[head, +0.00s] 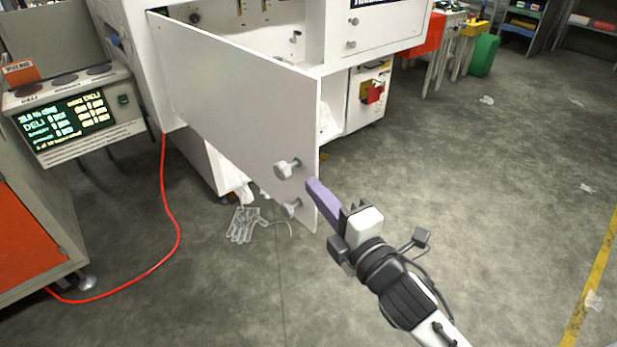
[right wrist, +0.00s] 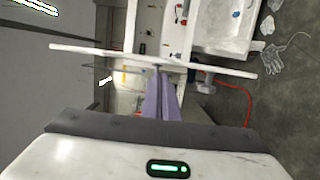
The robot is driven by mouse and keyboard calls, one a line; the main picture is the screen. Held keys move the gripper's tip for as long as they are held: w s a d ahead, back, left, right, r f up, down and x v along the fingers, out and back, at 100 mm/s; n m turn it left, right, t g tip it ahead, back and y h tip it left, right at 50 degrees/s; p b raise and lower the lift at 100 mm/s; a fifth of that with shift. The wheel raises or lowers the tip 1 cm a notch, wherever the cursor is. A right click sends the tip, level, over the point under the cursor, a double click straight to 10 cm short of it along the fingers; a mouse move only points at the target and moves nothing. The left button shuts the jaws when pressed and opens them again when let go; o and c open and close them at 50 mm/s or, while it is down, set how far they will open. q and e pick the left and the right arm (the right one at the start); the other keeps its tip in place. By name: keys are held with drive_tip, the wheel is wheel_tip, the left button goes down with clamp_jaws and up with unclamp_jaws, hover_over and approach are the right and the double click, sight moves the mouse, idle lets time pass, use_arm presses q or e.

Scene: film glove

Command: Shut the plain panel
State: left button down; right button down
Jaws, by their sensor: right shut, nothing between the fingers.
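The plain panel (head: 235,95) is a white door that stands open, swung out from the front of a white machine cabinet. Two round grey knobs (head: 287,168) sit near its lower free edge. My right gripper (head: 314,186), with purple fingers, is shut and empty at that free edge, just right of the knobs. In the right wrist view the panel (right wrist: 95,50) shows nearly edge-on as a white strip, and the fingertips (right wrist: 158,72) reach up to it. I cannot tell whether they touch. My left gripper is not in view.
A glove (head: 243,224) lies on the floor below the panel. A red cable (head: 178,225) runs across the floor at left, beside a control unit with a display (head: 70,118). The floor at right is mostly open, with small scraps and a yellow line (head: 590,285).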

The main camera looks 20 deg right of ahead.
drive_tip(key=shift+w+a, duration=0.15)
drive_tip(key=shift+w, duration=0.8)
drive_tip(key=shift+w+a, duration=0.1)
drive_tip(key=shift+w, duration=0.8)
